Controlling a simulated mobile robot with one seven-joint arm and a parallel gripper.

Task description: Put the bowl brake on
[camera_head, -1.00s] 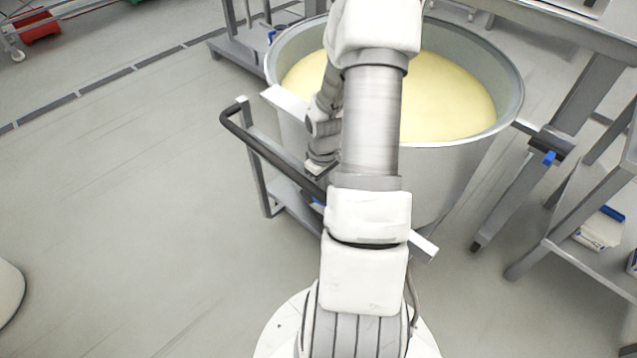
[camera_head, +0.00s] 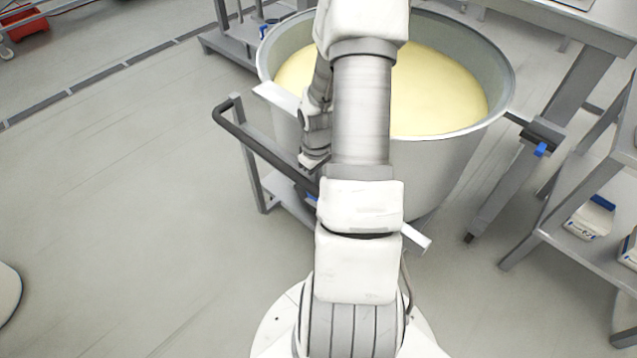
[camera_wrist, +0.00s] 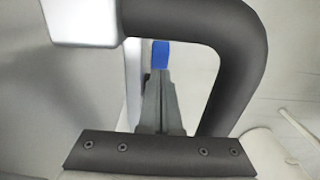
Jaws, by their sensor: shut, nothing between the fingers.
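The bowl (camera_head: 440,165) is a big pale metal tub of yellow dough on a wheeled frame with a dark handle bar (camera_head: 262,150). A small blue part, perhaps the brake (camera_head: 311,200), shows low at the frame, mostly hidden by my arm. My gripper (camera_head: 312,162) points down by the handle bar, in front of the bowl. In the wrist view my grey fingers (camera_wrist: 161,76) are together and empty. A blue piece (camera_wrist: 160,54) shows at their tips; I cannot tell whether they touch it. The curved handle bar (camera_wrist: 240,50) passes close beside the fingers.
A steel table (camera_head: 590,30) stands at the back right, with a leg near the bowl. A shelf rack (camera_head: 560,225) holding white packs is at the right. Another wheeled frame (camera_head: 225,45) stands behind the bowl. The floor at left is open.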

